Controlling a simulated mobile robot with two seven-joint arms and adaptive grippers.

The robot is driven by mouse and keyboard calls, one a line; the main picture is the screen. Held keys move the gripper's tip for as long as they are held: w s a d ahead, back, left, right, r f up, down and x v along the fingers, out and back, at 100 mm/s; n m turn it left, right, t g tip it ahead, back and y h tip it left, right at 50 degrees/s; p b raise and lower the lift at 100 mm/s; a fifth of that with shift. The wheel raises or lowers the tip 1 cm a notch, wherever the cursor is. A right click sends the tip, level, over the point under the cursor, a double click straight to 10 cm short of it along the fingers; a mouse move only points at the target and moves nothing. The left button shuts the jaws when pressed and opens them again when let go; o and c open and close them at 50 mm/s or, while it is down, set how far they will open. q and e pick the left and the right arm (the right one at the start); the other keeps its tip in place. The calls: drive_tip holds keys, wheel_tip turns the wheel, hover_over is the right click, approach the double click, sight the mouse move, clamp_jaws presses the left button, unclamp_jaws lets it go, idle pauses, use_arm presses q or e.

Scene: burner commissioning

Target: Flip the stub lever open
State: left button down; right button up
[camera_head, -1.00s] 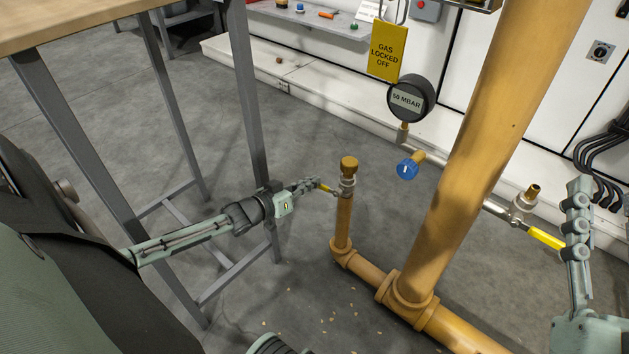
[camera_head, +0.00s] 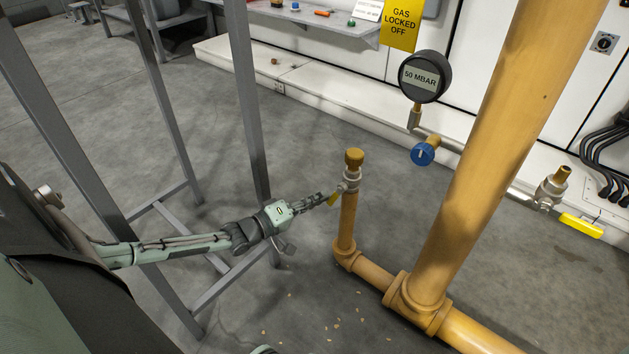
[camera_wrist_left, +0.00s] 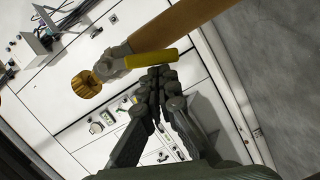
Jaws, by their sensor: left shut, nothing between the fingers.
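The stub pipe (camera_head: 347,220) stands upright with a brass cap (camera_head: 354,158) and a small grey valve (camera_head: 350,182) under it. The yellow stub lever (camera_head: 334,200) slants down and left from the valve. In the left wrist view the lever (camera_wrist_left: 150,58) lies at a shallow angle beside the pipe (camera_wrist_left: 165,32). My left gripper (camera_head: 329,198) is shut and empty, its fingertips (camera_wrist_left: 157,74) right by the lever; I cannot tell whether they touch it. My right gripper is out of view.
A thick yellow pipe (camera_head: 499,150) rises right of the stub. A gauge (camera_head: 424,76) and blue knob (camera_head: 422,154) are behind. Another valve with a yellow lever (camera_head: 581,225) is at right. Grey table legs (camera_head: 247,100) stand close behind my left arm.

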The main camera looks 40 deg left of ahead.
use_arm(q)
drive_tip(key=s+a+n, duration=0.1)
drive_tip(key=s, duration=0.6)
drive_tip(key=shift+a, duration=0.35)
drive_tip(key=shift+d, duration=0.1)
idle(0.4)
